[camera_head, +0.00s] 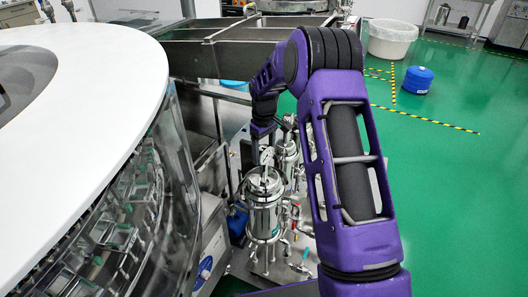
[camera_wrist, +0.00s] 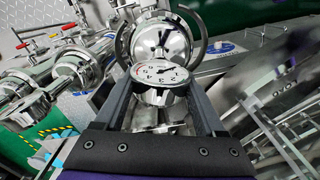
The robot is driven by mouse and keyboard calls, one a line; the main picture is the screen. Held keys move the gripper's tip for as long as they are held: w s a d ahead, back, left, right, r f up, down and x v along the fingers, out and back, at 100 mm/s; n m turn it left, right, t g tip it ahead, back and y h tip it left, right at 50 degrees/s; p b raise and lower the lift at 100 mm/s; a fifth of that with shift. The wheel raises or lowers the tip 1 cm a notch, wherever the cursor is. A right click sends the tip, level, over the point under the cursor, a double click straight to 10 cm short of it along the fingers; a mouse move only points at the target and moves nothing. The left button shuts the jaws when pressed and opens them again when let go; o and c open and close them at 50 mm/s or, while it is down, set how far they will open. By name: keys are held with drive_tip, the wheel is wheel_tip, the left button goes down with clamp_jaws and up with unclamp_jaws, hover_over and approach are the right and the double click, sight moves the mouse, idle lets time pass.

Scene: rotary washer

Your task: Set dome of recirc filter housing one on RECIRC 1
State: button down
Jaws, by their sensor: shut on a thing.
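My gripper (camera_head: 262,148) points down over the front steel filter housing (camera_head: 264,218) in the head view. In the wrist view its two dark fingers (camera_wrist: 160,98) are shut around a part of the shiny dome (camera_wrist: 160,38), at the round white pressure gauge (camera_wrist: 160,75). The exact grip contact is hidden behind the gauge. In the head view the dome (camera_head: 264,184) appears at the top of the front housing, roughly upright. Whether it is fully seated or slightly raised I cannot tell. No RECIRC 1 label is readable.
A second steel housing (camera_head: 287,155) stands close behind the front one. Pipes and red-handled valves (camera_head: 296,210) crowd the right side. The washer with its white top (camera_head: 70,90) fills the left. Green floor (camera_head: 450,170) is open at right, with a blue container (camera_head: 417,80).

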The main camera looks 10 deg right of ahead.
drive_tip(key=shift+c, duration=0.8)
unclamp_jaws()
drive_tip(key=shift+r, duration=0.1)
drive_tip(key=shift+o, duration=0.8)
drive_tip(key=shift+s, duration=0.1)
wheel_tip(320, 180, up, 17)
drive_tip(key=p, duration=0.1)
drive_tip(key=shift+r, duration=0.2)
